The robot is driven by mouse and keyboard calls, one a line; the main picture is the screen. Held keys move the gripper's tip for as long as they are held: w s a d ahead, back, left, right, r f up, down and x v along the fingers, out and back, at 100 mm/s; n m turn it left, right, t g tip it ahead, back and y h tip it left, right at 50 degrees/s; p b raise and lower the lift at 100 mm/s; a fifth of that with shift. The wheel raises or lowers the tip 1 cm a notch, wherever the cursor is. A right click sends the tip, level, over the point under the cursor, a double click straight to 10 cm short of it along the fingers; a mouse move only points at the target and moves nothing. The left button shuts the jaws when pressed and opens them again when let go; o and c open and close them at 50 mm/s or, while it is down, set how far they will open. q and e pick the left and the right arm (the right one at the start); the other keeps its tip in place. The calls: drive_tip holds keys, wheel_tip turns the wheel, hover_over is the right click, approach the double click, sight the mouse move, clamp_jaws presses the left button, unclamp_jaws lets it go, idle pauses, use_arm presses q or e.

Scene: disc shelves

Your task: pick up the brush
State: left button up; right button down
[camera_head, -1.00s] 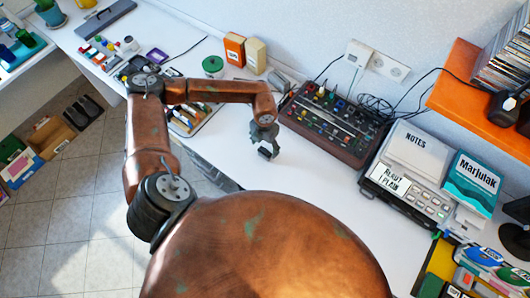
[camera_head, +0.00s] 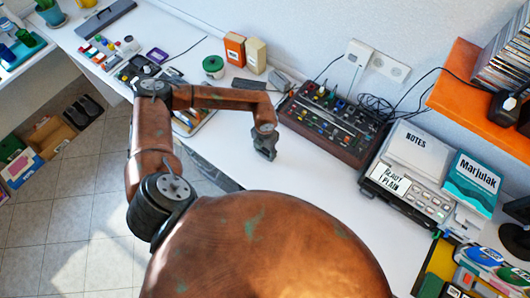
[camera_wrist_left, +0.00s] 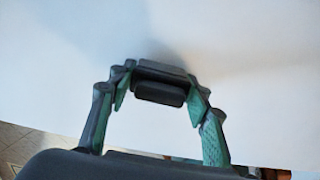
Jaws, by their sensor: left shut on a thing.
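The brush (camera_wrist_left: 160,93), a small dark block, sits between the fingertips of my left gripper (camera_wrist_left: 160,76) in the left wrist view. The green-padded fingers are closed against its two ends. In the head view my left gripper (camera_head: 265,153) points down at the white desk in front of the mixer, and the brush is hardly told apart from the dark fingers. I cannot tell whether the brush still touches the desk. My right gripper is not in view.
A mixer (camera_head: 333,122) with knobs and cables stands to the right of the gripper. Beyond it are a notes box (camera_head: 418,150) and a teal book (camera_head: 467,184). A green-lidded jar (camera_head: 213,66) and two small boxes stand behind. Bare desk (camera_head: 300,175) lies nearby.

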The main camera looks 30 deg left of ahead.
sight(264, 150)
use_arm(q)
drive_tip(key=c, duration=0.4)
drive_tip(key=shift+r, duration=0.1)
drive_tip(key=shift+r, duration=0.5)
drive_tip(key=r, duration=0.2)
drive_tip(key=shift+s+r, duration=0.2)
drive_tip(key=shift+r, duration=0.1)
drive_tip(key=s+r, duration=0.3)
drive_tip(key=s, duration=0.1)
drive_tip(key=s+r, duration=0.3)
drive_tip(key=s, duration=0.2)
drive_tip(key=s+d+r, duration=0.1)
drive_tip(key=s+r, duration=0.2)
drive_tip(key=s, duration=0.1)
drive_tip(key=shift+s+d+r, duration=0.1)
drive_tip(key=shift+s, duration=0.15)
